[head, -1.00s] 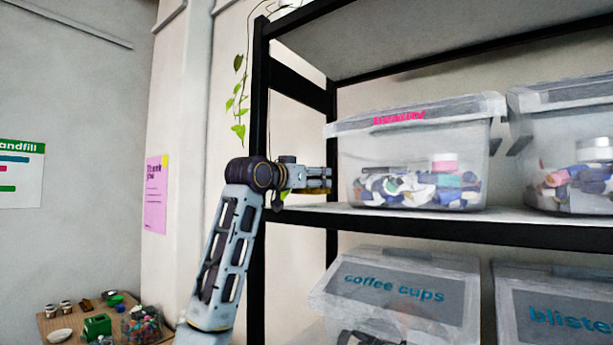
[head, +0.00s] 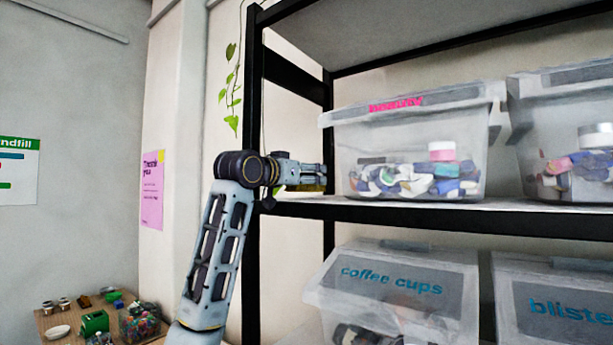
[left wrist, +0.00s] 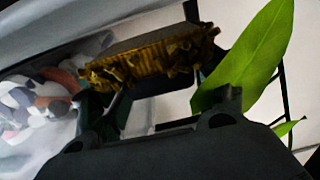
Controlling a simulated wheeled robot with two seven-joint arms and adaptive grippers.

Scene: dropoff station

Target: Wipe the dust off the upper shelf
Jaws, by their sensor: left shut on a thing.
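The upper shelf (head: 400,210) is a black-edged board with a pale top in a black metal rack. My left gripper (head: 318,178) is at the shelf's left end, just left of the first clear bin (head: 410,150). It is shut on a yellowish, ragged-edged sponge or brush (left wrist: 150,55), which shows best in the left wrist view. In the head view only a sliver of it shows below the fingers, close to the shelf top. Whether it touches the shelf, and any dust, I cannot tell. My right gripper is not in view.
A second clear bin (head: 562,140) stands right of the first. Lidded bins marked coffee cups (head: 392,290) and "bliste..." (head: 555,300) sit below. A trailing plant (head: 232,90) hangs by the left post. A table with small items (head: 95,320) stands lower left.

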